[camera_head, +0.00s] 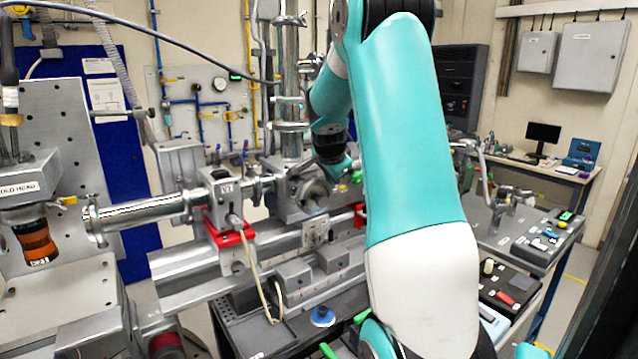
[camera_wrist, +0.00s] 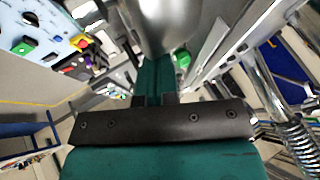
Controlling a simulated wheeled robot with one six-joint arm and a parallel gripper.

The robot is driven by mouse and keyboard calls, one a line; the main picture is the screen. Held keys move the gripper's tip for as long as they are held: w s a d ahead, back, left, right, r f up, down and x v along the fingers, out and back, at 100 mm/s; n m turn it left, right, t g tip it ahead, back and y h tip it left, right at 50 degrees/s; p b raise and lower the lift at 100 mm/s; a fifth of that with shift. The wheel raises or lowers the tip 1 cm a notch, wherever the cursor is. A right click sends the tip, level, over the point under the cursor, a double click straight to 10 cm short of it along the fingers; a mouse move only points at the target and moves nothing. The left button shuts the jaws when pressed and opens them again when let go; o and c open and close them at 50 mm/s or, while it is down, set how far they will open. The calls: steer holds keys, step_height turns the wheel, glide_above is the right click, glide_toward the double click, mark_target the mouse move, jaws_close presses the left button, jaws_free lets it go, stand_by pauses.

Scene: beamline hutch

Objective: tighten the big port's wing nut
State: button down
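In the head view my arm reaches from the front right towards the metal chamber (camera_head: 292,195) in the middle of the beamline. This chamber has a round port (camera_head: 312,192) facing the camera. My gripper is mostly hidden behind my arm there, just right of the chamber. In the wrist view the two teal fingers of my gripper (camera_wrist: 157,62) lie close together, with their tips under a large shiny metal cylinder (camera_wrist: 170,22). I cannot tell whether anything is between them. I cannot make out a wing nut in either view.
A polished tube (camera_head: 140,212) runs left from the chamber, over a metal rail (camera_head: 215,262). An orange-banded cold head (camera_head: 35,240) hangs at the left. A blue knob (camera_head: 322,316) is low in front. A bench with a control box (camera_head: 545,240) stands at the right.

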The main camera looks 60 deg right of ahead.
steer(key=shift+w+a+f+m+g+b, duration=0.2)
steer(key=shift+m+g+b, duration=0.2)
steer(key=shift+m, duration=0.2)
steer(key=shift+w+a+f+m+g+b, duration=0.1)
steer(key=shift+w+m+g+b, duration=0.15)
steer(key=shift+m+g, duration=0.25)
steer(key=shift+m+g+h+b, duration=0.3)
steer(key=shift+m+g+b, duration=0.15)
steer(key=shift+m, duration=0.45)
steer(key=shift+w, duration=0.1)
steer(key=shift+w+r+b, duration=0.1)
steer(key=shift+r+b, duration=0.05)
steer(key=shift+b, duration=0.3)
steer(key=shift+d, duration=0.25)
steer(key=shift+s+d, duration=0.2)
steer(key=shift+d, duration=0.2)
steer(key=b+v, duration=0.1)
steer(key=v, duration=1.7)
steer(key=shift+d+b, duration=0.15)
steer(key=shift+b, duration=0.25)
steer(key=shift+s, duration=0.1)
